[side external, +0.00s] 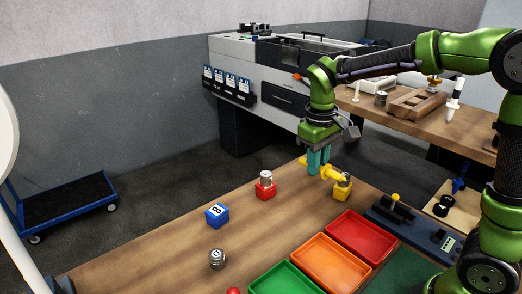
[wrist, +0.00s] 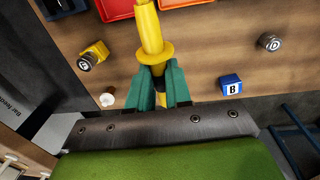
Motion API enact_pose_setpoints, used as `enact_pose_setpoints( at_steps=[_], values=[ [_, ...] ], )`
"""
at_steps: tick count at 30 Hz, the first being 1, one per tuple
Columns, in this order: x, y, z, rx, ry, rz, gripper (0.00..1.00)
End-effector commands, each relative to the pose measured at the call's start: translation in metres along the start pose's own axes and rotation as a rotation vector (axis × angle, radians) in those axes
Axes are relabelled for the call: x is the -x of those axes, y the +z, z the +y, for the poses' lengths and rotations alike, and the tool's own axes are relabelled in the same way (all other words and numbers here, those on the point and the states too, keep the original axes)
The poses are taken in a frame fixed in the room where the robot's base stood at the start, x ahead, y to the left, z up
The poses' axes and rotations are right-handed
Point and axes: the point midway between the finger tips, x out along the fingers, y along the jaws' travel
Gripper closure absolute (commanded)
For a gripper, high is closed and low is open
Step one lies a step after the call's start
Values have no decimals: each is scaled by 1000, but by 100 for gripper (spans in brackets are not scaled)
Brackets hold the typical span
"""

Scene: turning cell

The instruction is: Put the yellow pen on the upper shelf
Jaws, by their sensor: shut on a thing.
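My gripper (side external: 318,160) has teal fingers and hangs low over the wooden table. In the wrist view the fingers (wrist: 162,88) are closed around the yellow pen (wrist: 152,35), gripping it just below its wide collar. The pen stretches away toward the top edge of the wrist view. In the side view the pen (side external: 329,172) sticks out to the right of the fingertips, beside the yellow block, and is partly hidden by the fingers. I cannot tell whether the pen touches the table. I cannot make out an upper shelf in either view.
A red block (side external: 265,191), blue block (side external: 217,215) and metal cylinder (side external: 217,259) stand leftward. Red (side external: 391,255), orange and green trays lie in front. A bench (side external: 430,129) with wooden racks is behind.

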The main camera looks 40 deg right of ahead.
Motion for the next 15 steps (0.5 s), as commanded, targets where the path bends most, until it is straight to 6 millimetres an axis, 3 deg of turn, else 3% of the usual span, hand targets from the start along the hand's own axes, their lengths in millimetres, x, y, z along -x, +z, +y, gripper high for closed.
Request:
enact_pose_setpoints(
  at_steps=[5,9,15],
  values=[
    [57,-1,3,-3,-1,69,100],
    [117,-2,6,-7,0,140,100],
    [178,-2,10,-11,1,222,100]
  ],
)
